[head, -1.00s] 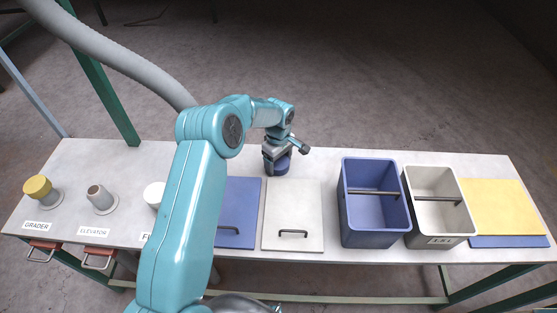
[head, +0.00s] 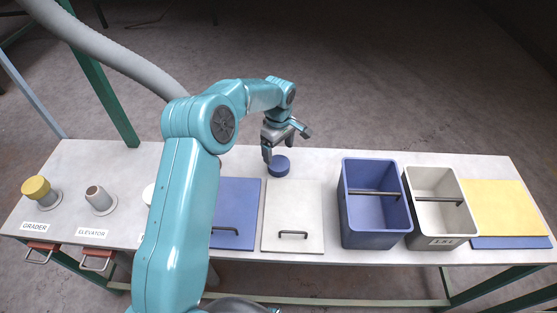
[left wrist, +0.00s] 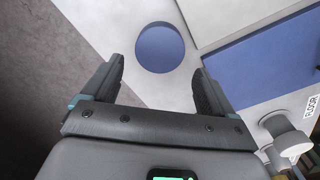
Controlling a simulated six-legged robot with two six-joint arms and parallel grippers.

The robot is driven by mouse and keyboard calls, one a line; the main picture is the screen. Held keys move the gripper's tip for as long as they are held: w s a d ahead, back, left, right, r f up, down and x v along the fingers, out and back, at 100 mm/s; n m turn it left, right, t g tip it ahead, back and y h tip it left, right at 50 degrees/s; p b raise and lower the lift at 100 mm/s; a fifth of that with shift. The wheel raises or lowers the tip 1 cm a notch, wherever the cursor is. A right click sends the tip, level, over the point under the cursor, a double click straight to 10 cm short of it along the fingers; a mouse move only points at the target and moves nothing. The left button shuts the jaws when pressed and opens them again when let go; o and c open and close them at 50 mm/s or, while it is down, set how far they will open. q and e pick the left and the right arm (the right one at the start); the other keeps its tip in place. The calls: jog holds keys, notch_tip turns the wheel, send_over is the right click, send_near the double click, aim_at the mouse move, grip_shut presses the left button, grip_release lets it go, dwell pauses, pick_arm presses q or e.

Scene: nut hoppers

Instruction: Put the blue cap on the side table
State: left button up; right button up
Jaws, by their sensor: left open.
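The blue cap (head: 279,167) is a short round disc lying flat on the pale table (head: 322,165), near its far edge behind the white lid. My left gripper (head: 277,152) is open and empty, just above the cap. In the left wrist view the cap (left wrist: 160,47) shows beyond the open fingers (left wrist: 159,68), apart from both. My right gripper is not in view.
A blue lid (head: 238,205) and a white lid (head: 292,215) lie in front of the cap. A blue bin (head: 372,237) and a white bin (head: 436,228) stand to the right. A yellow-capped spout (head: 37,189) and uncapped spout (head: 100,199) stand at the left.

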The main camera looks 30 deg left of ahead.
aim_at(278, 163)
pick_arm(q)
notch_tip(278, 163, up, 5)
jog(key=shift+r, duration=0.15)
dwell(0.5)
